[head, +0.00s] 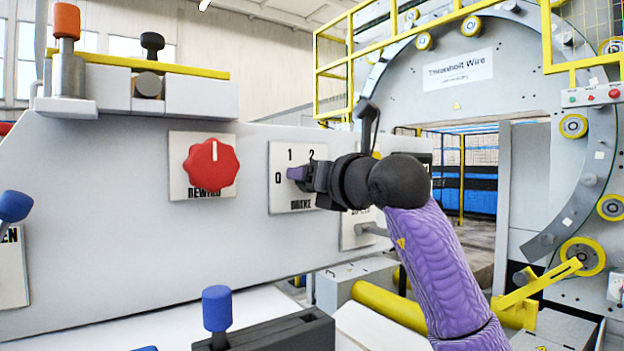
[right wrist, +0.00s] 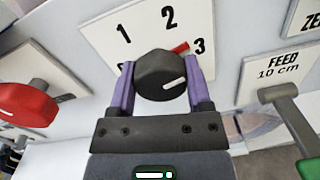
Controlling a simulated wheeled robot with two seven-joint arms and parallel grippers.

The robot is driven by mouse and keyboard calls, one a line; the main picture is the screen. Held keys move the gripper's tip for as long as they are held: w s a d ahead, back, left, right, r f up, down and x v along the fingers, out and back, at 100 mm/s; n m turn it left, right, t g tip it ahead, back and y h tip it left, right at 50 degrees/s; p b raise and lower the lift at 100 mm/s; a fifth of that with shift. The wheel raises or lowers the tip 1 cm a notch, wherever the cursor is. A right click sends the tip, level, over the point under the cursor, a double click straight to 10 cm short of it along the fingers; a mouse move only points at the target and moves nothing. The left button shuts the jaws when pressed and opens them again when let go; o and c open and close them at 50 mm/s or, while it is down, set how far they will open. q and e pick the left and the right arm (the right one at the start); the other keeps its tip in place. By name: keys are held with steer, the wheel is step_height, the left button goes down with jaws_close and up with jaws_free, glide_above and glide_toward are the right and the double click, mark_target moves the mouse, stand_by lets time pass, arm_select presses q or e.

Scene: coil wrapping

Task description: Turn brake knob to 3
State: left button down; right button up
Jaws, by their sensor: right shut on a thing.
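The brake knob (right wrist: 160,76) is dark and faceted, with a white mark on its face pointing right and slightly up. A red strip (right wrist: 180,48) shows behind it, between the 2 and the 3 and slanting towards the 3. Its white plate (right wrist: 228,25) carries 1, 2 and 3; the 0 is mostly covered by a finger in the right wrist view but shows in the head view. My right gripper (right wrist: 160,82) is shut on the knob, one purple finger on each side. In the head view my right gripper (head: 297,174) hides the knob. My left gripper is not in view.
The red rewind knob (head: 211,168) is left of the brake plate on the same grey panel (head: 110,240). The feed plate (right wrist: 280,68) with a lever (right wrist: 290,110) is close on the right. The large wrapping ring (head: 590,165) stands farther right.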

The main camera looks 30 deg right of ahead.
steer(key=shift+f+m, duration=0.1)
steer(key=shift+m, duration=1.3)
steer(key=o, duration=1.3)
steer(key=s+b, duration=0.1)
steer(key=s, duration=0.2)
steer(key=s+b, duration=0.1)
steer(key=s, duration=0.2)
steer(key=s+d+b, duration=0.1)
steer(key=s, duration=0.3)
